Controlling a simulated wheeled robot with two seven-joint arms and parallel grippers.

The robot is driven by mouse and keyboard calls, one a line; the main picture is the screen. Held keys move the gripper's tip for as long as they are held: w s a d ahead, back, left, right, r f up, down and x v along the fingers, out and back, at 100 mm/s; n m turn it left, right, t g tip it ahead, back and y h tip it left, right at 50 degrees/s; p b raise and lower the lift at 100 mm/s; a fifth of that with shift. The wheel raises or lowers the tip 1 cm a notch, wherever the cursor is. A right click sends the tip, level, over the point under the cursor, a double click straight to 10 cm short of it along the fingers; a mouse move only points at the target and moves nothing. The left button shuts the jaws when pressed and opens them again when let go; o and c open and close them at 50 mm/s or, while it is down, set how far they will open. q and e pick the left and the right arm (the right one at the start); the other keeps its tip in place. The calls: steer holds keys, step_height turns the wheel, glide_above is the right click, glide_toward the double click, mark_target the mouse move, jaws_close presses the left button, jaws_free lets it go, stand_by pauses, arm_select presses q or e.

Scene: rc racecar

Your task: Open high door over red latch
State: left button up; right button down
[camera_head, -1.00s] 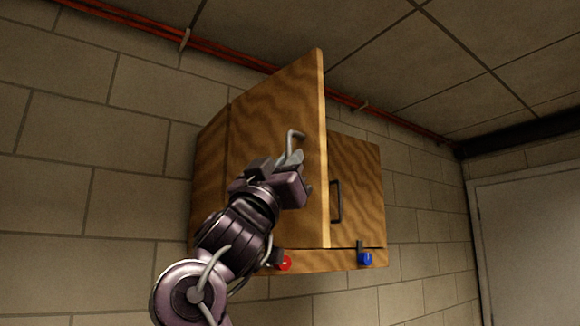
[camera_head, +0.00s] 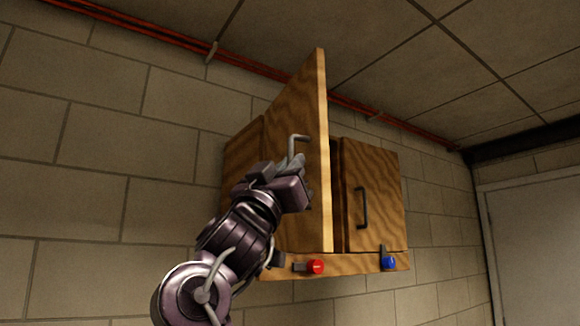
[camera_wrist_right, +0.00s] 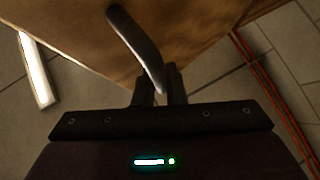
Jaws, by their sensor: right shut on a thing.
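The high wooden door (camera_head: 302,105) over the red latch stands swung out from the wall cabinet, seen at a steep angle. Its grey metal handle (camera_head: 298,138) is on its front face. My right gripper (camera_head: 289,166) is shut on this handle. In the right wrist view, the handle (camera_wrist_right: 134,42) runs down between the two close fingers (camera_wrist_right: 160,90), with the door's wood behind it. The red latch (camera_head: 315,266) sits on the cabinet's bottom rail, with its dark bar lying sideways. The cabinet inside is mostly hidden behind the door. My left gripper is out of view.
The second door (camera_head: 375,210), with a dark handle (camera_head: 362,208), is shut on the right above the blue latch (camera_head: 389,262), whose bar points up. Red pipes (camera_head: 130,24) run along the wall under the ceiling. The space left of the open door is clear.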

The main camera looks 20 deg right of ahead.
steer(key=shift+r, duration=0.15)
steer(key=c, duration=1.5)
jaws_free()
steer(key=shift+w+a, duration=0.1)
steer(key=b+v, duration=0.4)
steer(key=v, duration=0.4)
